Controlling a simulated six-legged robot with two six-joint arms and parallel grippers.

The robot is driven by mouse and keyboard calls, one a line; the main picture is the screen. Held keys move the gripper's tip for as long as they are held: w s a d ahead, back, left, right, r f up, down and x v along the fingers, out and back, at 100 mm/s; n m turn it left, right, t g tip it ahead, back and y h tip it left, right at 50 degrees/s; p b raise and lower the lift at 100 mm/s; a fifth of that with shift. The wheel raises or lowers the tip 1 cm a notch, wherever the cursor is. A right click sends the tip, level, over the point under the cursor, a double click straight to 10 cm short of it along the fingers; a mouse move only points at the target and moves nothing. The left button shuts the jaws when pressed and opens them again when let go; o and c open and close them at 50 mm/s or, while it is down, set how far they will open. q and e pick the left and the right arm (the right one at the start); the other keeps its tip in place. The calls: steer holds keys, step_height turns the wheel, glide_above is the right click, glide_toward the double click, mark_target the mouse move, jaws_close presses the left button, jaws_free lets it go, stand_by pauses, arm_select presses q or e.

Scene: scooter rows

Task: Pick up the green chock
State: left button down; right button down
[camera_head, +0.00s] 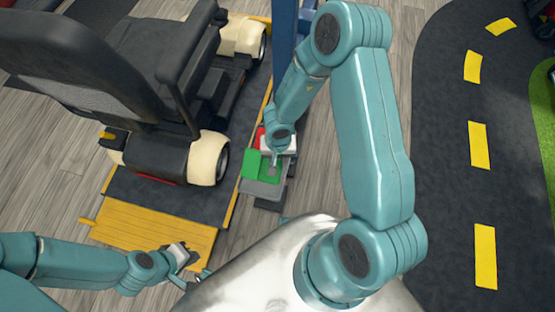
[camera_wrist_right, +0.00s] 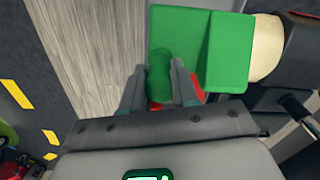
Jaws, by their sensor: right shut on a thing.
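The green chock (camera_head: 250,165) is a wedge-like block at the grey holder beside the dark platform. In the right wrist view the green chock (camera_wrist_right: 215,50) shows its broad faces and a rounded green grip. My right gripper (camera_head: 273,168) is over it in the head view. In the wrist view my right gripper (camera_wrist_right: 160,88) has its fingers on both sides of the green grip and is shut on it. Whether the chock is clear of the holder I cannot tell. My left gripper (camera_head: 190,268) is low at the left, away from the chock; its jaw opening is unclear.
Red and white pieces (camera_head: 290,144) sit right behind the chock. A dark mobility scooter (camera_head: 110,75) with cream fenders stands on the platform to the left, with a yellow ramp (camera_head: 150,231) in front. A blue post (camera_head: 284,40) rises behind.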

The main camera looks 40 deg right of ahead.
step_height(320, 180, up, 20)
steer(key=p, duration=1.2)
steer(key=n, duration=0.7)
glide_above(258, 160)
steer(key=shift+r, duration=0.45)
